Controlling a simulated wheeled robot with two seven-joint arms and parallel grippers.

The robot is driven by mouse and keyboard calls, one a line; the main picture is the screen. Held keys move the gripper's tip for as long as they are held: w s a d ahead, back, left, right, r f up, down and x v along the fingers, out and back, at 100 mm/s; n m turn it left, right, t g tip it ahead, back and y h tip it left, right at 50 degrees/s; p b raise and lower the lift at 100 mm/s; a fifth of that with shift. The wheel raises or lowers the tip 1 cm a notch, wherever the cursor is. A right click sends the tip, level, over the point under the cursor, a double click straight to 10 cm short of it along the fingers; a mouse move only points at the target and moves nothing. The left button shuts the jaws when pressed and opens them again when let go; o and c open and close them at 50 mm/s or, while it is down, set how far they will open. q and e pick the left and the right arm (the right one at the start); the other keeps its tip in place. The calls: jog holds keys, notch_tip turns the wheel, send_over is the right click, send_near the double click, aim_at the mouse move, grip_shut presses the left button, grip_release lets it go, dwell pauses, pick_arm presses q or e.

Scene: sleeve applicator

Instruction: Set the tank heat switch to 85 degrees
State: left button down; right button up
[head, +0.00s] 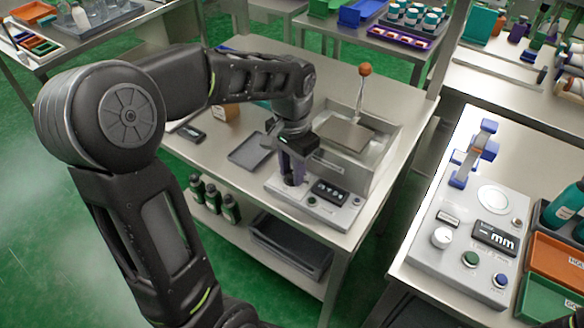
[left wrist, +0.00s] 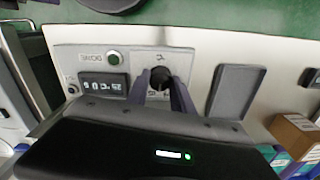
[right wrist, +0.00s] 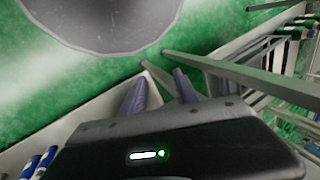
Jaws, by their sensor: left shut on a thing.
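The sleeve applicator station (head: 350,205) stands on the metal table, with a dark display (head: 330,192) on its front panel. My left gripper (head: 293,178) reaches down to the panel, left of the display. In the left wrist view its fingers are shut on a black rotary switch knob (left wrist: 160,76) on a light plate, with small markings around it that I cannot read. The display (left wrist: 103,86) and a green button (left wrist: 113,58) are beside it; the digits are not clearly legible. My right gripper (right wrist: 160,88) shows only in the right wrist view, its fingers apart and empty.
A lever with an orange ball (head: 365,70) rises behind the panel. A grey tray (head: 250,153) lies left of the gripper. A second table at right holds a panel with a mm display (head: 495,238) and an orange bin (head: 558,262). Bottles (head: 213,198) stand on the lower shelf.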

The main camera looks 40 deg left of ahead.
aim_at(292, 174)
pick_arm(q)
jog(key=m, duration=0.4)
jog(key=shift+m+p, duration=0.35)
jog(key=shift+m, duration=0.05)
jog(key=c, duration=1.1)
grip_release()
notch_tip(292, 174, up, 8)
jog(key=shift+f, duration=0.1)
